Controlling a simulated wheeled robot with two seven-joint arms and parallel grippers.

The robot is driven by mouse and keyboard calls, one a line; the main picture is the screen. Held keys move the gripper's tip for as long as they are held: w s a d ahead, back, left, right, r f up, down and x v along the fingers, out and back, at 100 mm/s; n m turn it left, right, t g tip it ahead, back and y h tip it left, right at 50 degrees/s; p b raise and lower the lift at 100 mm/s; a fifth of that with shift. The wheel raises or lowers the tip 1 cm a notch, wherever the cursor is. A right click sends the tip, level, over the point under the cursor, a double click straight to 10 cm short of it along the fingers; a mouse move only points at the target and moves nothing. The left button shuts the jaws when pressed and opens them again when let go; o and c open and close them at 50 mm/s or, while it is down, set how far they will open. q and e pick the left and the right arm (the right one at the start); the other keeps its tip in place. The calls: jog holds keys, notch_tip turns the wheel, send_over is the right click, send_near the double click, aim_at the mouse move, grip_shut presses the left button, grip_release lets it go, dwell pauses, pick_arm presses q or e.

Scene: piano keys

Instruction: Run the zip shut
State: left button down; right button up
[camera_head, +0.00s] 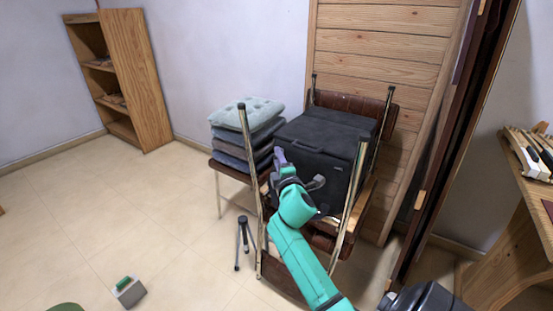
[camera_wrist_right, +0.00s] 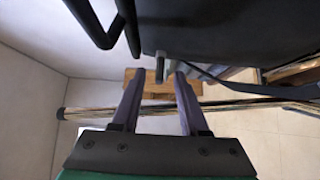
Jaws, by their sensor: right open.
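A black case (camera_head: 318,140) rests on a brown chair between its metal posts. It also fills the upper right of the right wrist view (camera_wrist_right: 235,35). My right gripper (camera_head: 280,156) is at the case's left front side, with its arm reaching up from the bottom. In the wrist view its two purple fingers (camera_wrist_right: 158,76) are open. A small grey tab (camera_wrist_right: 160,68), perhaps the zip pull, hangs at the case's edge between the fingertips; I cannot tell if they touch it. The zip's track is not clear. My left gripper is out of view.
The chair's metal posts (camera_head: 249,165) stand close to my right arm. A stack of grey cushions (camera_head: 246,112) is left of the case. A small black tripod (camera_head: 243,240) stands on the floor. A wooden shelf (camera_head: 145,85) is at the back left. The left floor is mostly clear.

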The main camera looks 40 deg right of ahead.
jog(key=shift+w+d, duration=0.35)
jog(key=shift+w, duration=0.3)
grip_shut()
dwell(1.0)
